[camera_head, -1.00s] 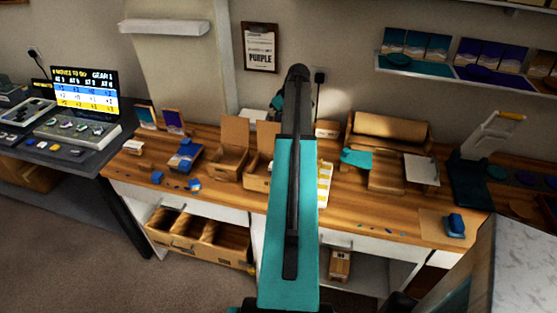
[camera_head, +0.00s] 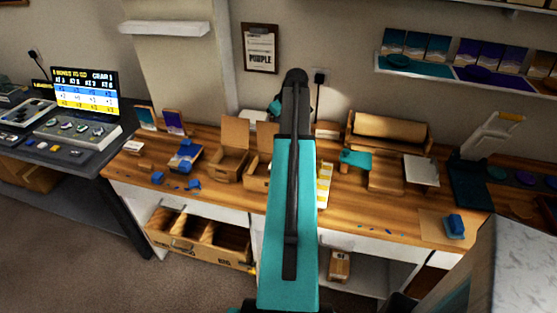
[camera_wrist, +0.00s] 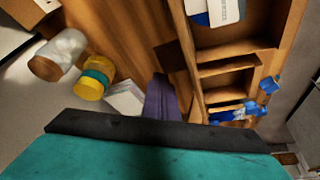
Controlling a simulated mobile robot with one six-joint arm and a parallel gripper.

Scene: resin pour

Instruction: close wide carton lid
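Two cardboard cartons stand on the wooden bench in the head view, both with their lids raised. The left carton (camera_head: 229,168) shows clearly, its lid (camera_head: 235,131) standing up at the back. The second carton (camera_head: 254,182) is just right of it and mostly hidden behind my arm; part of its raised lid (camera_head: 264,138) shows. I cannot tell for certain which is the wide one. My teal and black arm rises over the bench in front of it.
A paper roll (camera_head: 390,130) and a teal block (camera_head: 355,159) are right of my arm. A blue item (camera_head: 186,157) lies left of the cartons. The wrist view shows a yellow jar (camera_wrist: 92,84), a white bottle (camera_wrist: 62,50) and a wooden compartment tray (camera_wrist: 229,68).

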